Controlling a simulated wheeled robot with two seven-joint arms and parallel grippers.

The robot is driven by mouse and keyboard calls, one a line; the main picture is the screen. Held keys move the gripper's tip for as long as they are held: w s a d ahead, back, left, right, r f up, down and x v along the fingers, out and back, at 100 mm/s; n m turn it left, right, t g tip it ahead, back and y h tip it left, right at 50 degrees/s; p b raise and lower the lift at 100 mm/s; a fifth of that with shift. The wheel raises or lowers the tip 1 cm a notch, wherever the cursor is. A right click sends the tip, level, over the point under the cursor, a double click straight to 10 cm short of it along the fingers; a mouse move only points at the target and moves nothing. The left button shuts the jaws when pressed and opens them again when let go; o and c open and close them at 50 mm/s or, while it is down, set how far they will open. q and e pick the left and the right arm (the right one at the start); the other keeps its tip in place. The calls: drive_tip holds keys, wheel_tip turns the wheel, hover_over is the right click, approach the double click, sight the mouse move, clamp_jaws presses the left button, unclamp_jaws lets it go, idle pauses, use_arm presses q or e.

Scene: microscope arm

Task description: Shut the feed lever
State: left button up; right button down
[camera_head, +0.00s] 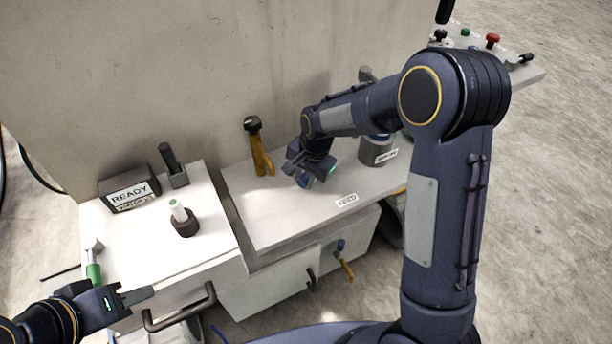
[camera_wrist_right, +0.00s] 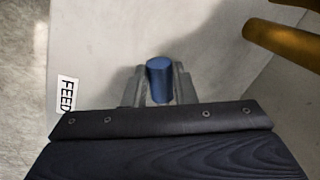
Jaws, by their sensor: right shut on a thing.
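The feed lever shows as a blue cylindrical knob (camera_wrist_right: 159,80) in the right wrist view, standing on the grey bench top near the FEED label (camera_wrist_right: 66,93). My right gripper (camera_wrist_right: 158,86) is shut on this blue knob, one finger on each side. In the head view my right gripper (camera_head: 307,180) is low over the grey bench, left of the FEED label (camera_head: 347,200), and mostly hides the knob. The lever's lower part is hidden. My left gripper (camera_head: 137,296) is at the lower left, by the white cabinet's front edge; its finger gap is unclear.
A yellow tool-like thing with a dark top (camera_head: 260,150) stands left of my right gripper. A grey canister (camera_head: 377,152) stands to its right. The white cabinet (camera_head: 185,255) carries a READY box (camera_head: 129,189) and a green-topped post (camera_head: 180,215). A wall rises behind.

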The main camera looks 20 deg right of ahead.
drive_tip(key=c, duration=1.2)
unclamp_jaws()
drive_tip(key=r, duration=0.5)
drive_tip(key=s+d+r, duration=0.1)
drive_tip(key=r, duration=0.1)
drive_tip(key=shift+r+p, duration=0.3)
drive_tip(key=shift+r, duration=0.1)
drive_tip(key=s+d+r+n+t+p, duration=0.1)
drive_tip(key=s+r, duration=0.3)
drive_tip(key=s, duration=0.4)
drive_tip(key=s+d+r+n+t+y+p, duration=0.1)
drive_tip(key=s+d+r+n+p, duration=0.1)
drive_tip(key=s, duration=0.7)
drive_tip(key=s+d+r+n+t+y+p, duration=0.1)
drive_tip(key=s+r+n+t+p, duration=0.1)
drive_tip(key=s+r+n, duration=0.3)
drive_tip(key=shift+s+d+r+p, duration=0.15)
drive_tip(key=shift+s+r, duration=0.2)
drive_tip(key=shift+s, duration=0.4)
drive_tip(key=shift+s+d+r+p, duration=0.15)
drive_tip(key=shift+s+r, duration=0.25)
drive_tip(key=shift+s, duration=0.3)
drive_tip(key=shift+s+d+r+p, duration=0.15)
drive_tip(key=shift+s+r, duration=0.2)
drive_tip(key=shift+s, duration=0.4)
